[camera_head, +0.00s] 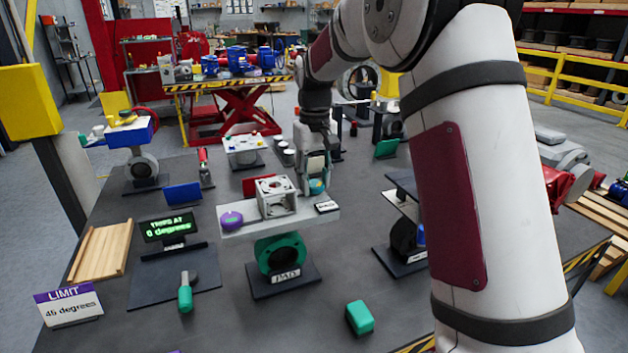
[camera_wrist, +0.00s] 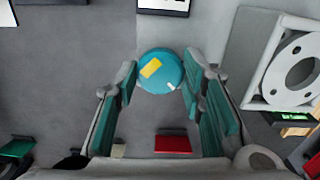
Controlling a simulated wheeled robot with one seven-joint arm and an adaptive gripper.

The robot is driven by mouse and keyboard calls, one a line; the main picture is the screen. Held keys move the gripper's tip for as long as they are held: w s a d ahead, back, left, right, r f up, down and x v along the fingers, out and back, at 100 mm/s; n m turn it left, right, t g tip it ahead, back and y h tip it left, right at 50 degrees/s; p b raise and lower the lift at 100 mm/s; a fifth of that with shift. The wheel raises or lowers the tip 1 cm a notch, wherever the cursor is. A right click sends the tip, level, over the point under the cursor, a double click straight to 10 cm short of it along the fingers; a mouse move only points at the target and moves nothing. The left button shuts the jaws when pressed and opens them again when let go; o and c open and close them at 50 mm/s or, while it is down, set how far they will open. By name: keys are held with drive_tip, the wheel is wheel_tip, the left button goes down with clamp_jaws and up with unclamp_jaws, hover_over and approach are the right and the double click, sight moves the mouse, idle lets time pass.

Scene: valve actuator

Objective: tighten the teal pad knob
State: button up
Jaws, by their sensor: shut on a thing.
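The teal knob (camera_wrist: 160,71) is round, with a yellow patch and a small white mark on top. In the wrist view it sits between the tips of my gripper (camera_wrist: 162,79), which is shut on it from both sides. In the head view my gripper (camera_head: 316,172) points down over the right part of a light plate (camera_head: 262,226). A little of the knob (camera_head: 316,186) shows between the fingers. Below the plate stands a teal ring-shaped valve body (camera_head: 281,254) labelled PAD.
A purple knob (camera_head: 231,219) and an open grey bracket (camera_head: 276,196) are on the same plate. A display (camera_head: 169,227) reads "TRIPS AT 0 degrees". A sign (camera_head: 69,304) reads "LIMIT 45 degrees". A teal block (camera_head: 360,317) and a green-handled tool (camera_head: 186,293) lie in front.

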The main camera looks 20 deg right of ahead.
sight(315, 183)
drive_tip(key=m, duration=0.4)
drive_tip(key=shift+m, duration=0.3)
drive_tip(key=shift+m+b, duration=0.35)
drive_tip(key=shift+m, duration=2.15)
drive_tip(key=o, duration=1.1)
drive_tip(key=shift+o, duration=0.2)
wheel_tip(315, 183, up, 12)
